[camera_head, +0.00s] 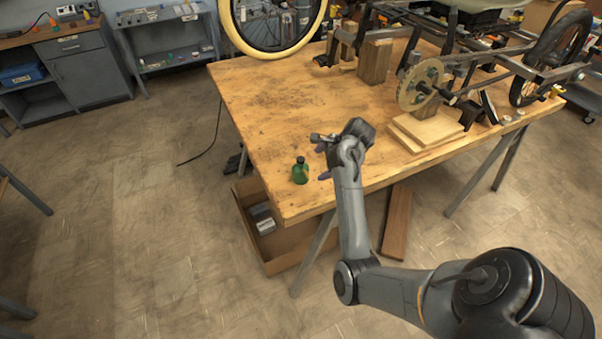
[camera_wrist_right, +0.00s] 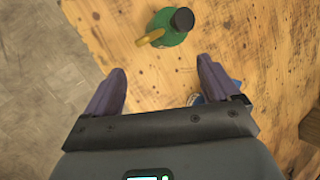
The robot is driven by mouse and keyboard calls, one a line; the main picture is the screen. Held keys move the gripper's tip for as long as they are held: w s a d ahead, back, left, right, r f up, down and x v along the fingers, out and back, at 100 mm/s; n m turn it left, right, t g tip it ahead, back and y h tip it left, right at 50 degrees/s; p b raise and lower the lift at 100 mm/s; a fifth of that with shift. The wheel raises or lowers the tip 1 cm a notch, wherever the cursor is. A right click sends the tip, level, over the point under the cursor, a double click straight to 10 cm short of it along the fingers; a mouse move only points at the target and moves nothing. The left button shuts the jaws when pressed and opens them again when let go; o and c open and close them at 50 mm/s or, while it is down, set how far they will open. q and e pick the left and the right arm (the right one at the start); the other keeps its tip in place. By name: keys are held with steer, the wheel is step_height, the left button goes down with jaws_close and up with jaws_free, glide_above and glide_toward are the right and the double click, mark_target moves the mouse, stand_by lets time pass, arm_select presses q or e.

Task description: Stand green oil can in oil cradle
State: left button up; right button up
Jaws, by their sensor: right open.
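The green oil can (camera_head: 300,173), with a dark cap, stands on the wooden table near its front left corner. In the right wrist view the can (camera_wrist_right: 174,32) shows its black cap and a yellowish spout pointing left. My right gripper (camera_head: 321,162) is just right of the can, its purple fingers apart. In the right wrist view the gripper (camera_wrist_right: 162,72) is open and empty, with the can beyond the fingertips and apart from them. I cannot make out the oil cradle; a small blue thing (camera_wrist_right: 196,98) is partly hidden behind the gripper. My left gripper is not in view.
The trike frame (camera_head: 515,66) with its chainring (camera_head: 420,84) rests on wooden blocks at the table's right. A yellow-rimmed wheel (camera_head: 268,50) stands at the back edge. A cardboard box (camera_head: 256,236) is below the front left corner. The table's left half is mostly clear.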

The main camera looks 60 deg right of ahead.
mark_target(299, 164)
steer(key=w+f+m+t, duration=0.1)
steer(key=w+m, duration=0.1)
steer(key=w+f+m+y+b, duration=0.1)
steer(key=w+m, duration=0.1)
steer(key=w+f+m+t+y+b, duration=0.1)
steer(key=w+m, duration=0.1)
steer(key=shift+w+d+f+m+t, duration=0.2)
steer(key=shift+d+m+t, duration=0.1)
steer(key=shift+d, duration=0.1)
steer(key=b+x, duration=0.2)
steer(key=x, duration=0.2)
steer(key=shift+f+b, duration=0.15)
steer(key=shift+b, duration=0.15)
steer(key=shift+w+f, duration=0.3)
steer(key=shift+w, duration=0.05)
